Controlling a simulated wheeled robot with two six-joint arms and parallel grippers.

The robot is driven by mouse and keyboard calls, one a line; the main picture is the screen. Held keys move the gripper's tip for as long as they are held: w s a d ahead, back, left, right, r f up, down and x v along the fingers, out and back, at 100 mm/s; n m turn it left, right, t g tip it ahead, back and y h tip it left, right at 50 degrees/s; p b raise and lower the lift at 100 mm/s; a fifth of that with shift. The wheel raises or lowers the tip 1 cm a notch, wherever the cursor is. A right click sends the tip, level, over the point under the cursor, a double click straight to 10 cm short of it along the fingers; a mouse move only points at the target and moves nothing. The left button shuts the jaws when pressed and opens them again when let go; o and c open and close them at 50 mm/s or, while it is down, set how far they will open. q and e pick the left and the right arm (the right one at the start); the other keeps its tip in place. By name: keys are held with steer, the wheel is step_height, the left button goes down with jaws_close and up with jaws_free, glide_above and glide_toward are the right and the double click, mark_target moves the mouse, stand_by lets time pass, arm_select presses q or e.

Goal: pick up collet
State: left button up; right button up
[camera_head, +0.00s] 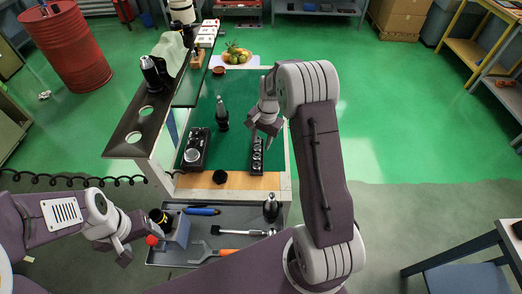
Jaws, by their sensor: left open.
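A narrow black rack (257,168) on the green mat holds several small round metal pieces that look like collets; they are too small to tell apart. My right gripper (263,138) is over the far end of this rack, pointing down, with its fingers apart and nothing seen between them. It hides part of the rack. My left gripper (124,254) is low at the left, open and empty, beside the grey tool tray and left of a grey block with a black and yellow top (172,228).
A black tool holder (222,114) stands on the mat near a black device with a dial (194,150). The grey tray (230,218) holds a hammer (240,232), a wrench (207,254) and another holder (270,207). A raised shelf (130,140) stands left. A fruit plate (236,60) is behind.

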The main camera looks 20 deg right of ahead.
mark_target(257, 155)
arm_select(q)
steer(key=shift+r+p, duration=0.55)
steer(key=shift+r, duration=0.05)
arm_select(e)
steer(key=f, duration=0.4)
steer(key=shift+w+a+f, duration=0.15)
steer(key=shift+w+a, duration=0.05)
steer(key=shift+w, duration=0.1)
steer(key=f, duration=0.1)
steer(key=f+p, duration=0.1)
steer(key=f, duration=0.1)
steer(key=shift+w+a+f, duration=0.1)
steer(key=shift+a+f, duration=0.2)
steer(key=shift+a, duration=0.1)
steer(key=shift+f, duration=0.25)
arm_select(q)
steer(key=shift+s+a+r, duration=0.1)
steer(key=shift+a+r, duration=0.1)
steer(key=shift+r, duration=0.4)
arm_select(e)
steer(key=shift+w+d+f, duration=0.1)
steer(key=shift+w+f, duration=0.05)
jaws_close()
